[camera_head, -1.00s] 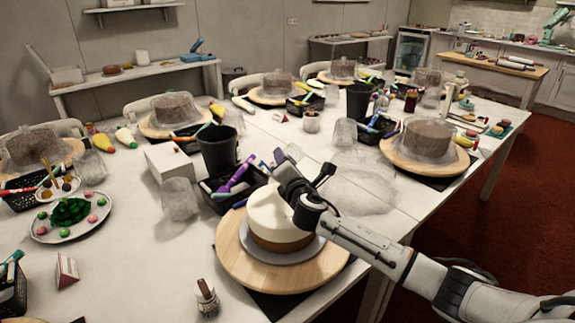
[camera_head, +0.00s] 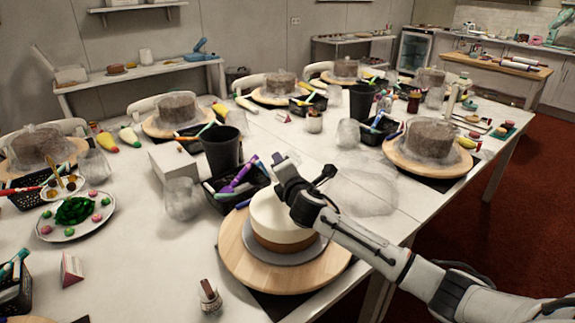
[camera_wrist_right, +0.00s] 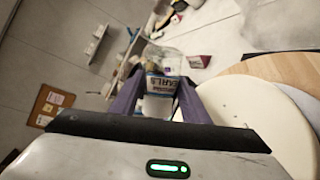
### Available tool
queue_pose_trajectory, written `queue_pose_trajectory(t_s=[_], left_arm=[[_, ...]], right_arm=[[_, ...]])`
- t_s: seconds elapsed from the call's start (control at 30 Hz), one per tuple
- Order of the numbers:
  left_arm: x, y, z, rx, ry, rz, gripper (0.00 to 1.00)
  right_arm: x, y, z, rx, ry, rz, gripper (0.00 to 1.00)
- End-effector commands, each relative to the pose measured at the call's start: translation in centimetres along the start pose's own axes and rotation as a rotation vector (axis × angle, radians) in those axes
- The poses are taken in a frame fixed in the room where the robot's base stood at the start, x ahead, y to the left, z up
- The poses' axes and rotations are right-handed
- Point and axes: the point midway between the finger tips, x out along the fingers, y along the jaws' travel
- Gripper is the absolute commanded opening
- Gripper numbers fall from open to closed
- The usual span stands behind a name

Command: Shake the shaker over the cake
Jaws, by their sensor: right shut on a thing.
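The cake (camera_head: 271,212), white on top and brown below, stands on a grey board on a round wooden turntable (camera_head: 240,262) at the front of the table. The cake's pale round top (camera_wrist_right: 262,115) shows to the right there. The shaker is hidden behind my gripper in the head view. My left gripper is not in view.
A black basket of coloured tools (camera_head: 236,192) and a black cup (camera_head: 222,148) stand behind the turntable. A small brown-capped bottle (camera_head: 210,297) stands in front left. A crumpled clear cover (camera_head: 362,192) lies to the right. A plate of sweets (camera_head: 55,230) is further left.

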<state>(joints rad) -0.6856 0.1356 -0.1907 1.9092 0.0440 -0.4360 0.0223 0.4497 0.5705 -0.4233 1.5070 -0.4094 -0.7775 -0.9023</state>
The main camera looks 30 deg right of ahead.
Motion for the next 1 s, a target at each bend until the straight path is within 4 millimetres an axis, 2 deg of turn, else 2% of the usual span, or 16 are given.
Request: queue_pose_trajectory(t_s=[0.4,0.87,1.0], left_arm=[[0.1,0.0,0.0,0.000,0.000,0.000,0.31],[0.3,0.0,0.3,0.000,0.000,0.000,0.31],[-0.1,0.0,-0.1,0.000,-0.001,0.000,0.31]], right_arm=[[-1.5,0.1,-0.7,-0.005,-0.003,0.004,0.14],[-1.6,0.5,-0.6,-0.077,-0.036,0.034,0.14],[-1.3,0.7,0.2,-0.076,-0.035,0.033,0.14]])
